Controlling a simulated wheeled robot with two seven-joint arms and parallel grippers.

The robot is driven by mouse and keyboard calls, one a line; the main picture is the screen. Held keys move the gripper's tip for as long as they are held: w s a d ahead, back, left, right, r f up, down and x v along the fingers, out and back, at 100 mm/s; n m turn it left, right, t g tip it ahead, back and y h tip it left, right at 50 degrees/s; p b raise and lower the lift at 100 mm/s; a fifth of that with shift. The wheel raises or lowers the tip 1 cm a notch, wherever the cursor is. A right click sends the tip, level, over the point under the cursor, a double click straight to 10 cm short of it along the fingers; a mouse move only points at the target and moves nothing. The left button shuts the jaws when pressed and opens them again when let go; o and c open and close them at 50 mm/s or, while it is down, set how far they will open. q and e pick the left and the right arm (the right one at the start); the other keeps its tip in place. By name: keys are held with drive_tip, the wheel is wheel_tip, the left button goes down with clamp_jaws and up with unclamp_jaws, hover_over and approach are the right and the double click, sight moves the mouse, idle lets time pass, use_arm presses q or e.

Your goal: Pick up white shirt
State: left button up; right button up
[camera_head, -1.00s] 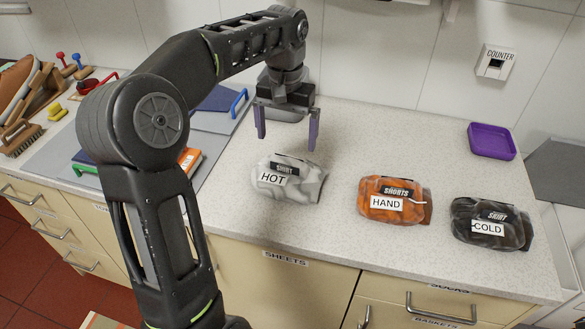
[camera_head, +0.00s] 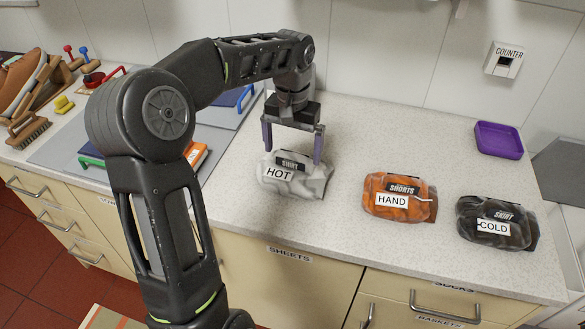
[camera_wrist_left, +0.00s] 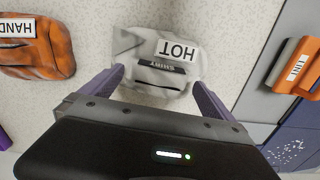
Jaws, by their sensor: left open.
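The white shirt (camera_head: 310,183) is a folded bundle on the counter, with a black "SHIRT" label and a white "HOT" tag. It also shows in the left wrist view (camera_wrist_left: 130,45), just beyond the fingers. My left gripper (camera_head: 292,153) is open and points down at the shirt, its purple fingers at either side of the bundle's back part. In the left wrist view my left gripper (camera_wrist_left: 158,85) has its fingertips spread near the shirt's near edge. I cannot tell whether they touch it. My right gripper is not in view.
To the right lie orange shorts (camera_head: 385,205) tagged "HAND" and a dark skirt (camera_head: 515,240) tagged "COLD". A purple tray (camera_head: 498,141) stands at the back right. Brushes (camera_head: 27,130) and colored items crowd the left. The counter (camera_head: 400,135) behind the shorts is clear.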

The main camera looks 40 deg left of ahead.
sight(292, 166)
use_arm(q)
wheel_tip(292, 166, down, 2)
drive_tip(key=shift+f, duration=0.25)
drive_tip(key=shift+c, duration=0.3)
drive_tip(key=c, duration=2.1)
